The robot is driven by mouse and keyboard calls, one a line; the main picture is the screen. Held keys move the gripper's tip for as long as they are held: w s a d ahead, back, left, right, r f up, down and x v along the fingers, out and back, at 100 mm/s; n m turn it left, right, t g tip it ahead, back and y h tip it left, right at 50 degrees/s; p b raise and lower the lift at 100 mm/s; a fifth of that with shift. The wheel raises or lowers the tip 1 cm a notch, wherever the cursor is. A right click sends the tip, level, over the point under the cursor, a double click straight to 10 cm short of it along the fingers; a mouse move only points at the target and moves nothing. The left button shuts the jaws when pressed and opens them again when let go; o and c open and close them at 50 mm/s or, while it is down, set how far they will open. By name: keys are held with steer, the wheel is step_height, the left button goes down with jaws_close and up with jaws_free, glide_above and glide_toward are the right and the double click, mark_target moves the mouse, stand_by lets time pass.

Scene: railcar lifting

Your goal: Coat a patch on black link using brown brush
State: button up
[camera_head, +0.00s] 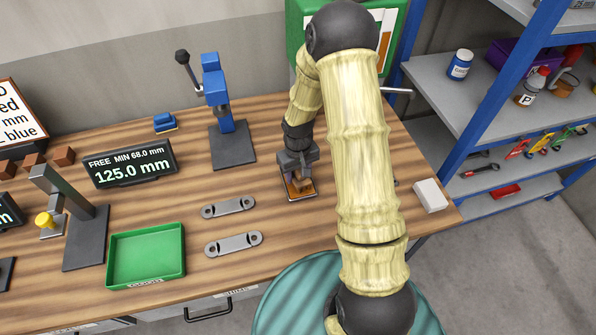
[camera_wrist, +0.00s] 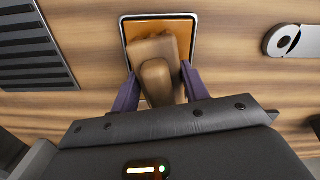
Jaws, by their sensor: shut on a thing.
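My gripper (camera_head: 299,180) is shut on a brown, blocky brush (camera_wrist: 158,68). In the wrist view its two fingers (camera_wrist: 158,88) press on either side of the brush. The brush is over a small metal-rimmed tray (camera_wrist: 123,30) with an orange-brown inside; I cannot tell whether it touches the bottom. The tray also shows under my gripper in the head view (camera_head: 312,192). Two grey links, an upper one (camera_head: 228,207) and a lower one (camera_head: 233,244), lie left of the tray. I cannot make out a black link.
A green tray (camera_head: 147,256) stands at the front left. A blue press (camera_head: 216,95) stands behind the links. A black display (camera_head: 130,165) reads 125.0 mm. A white block (camera_head: 430,195) lies at the right edge. A dark slatted block (camera_wrist: 35,45) lies beside the tray.

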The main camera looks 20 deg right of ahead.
steer(key=shift+w+r+p, duration=0.2)
steer(key=shift+r+p, duration=2.3)
steer(key=shift+r, duration=0.95)
steer(key=shift+d, duration=0.1)
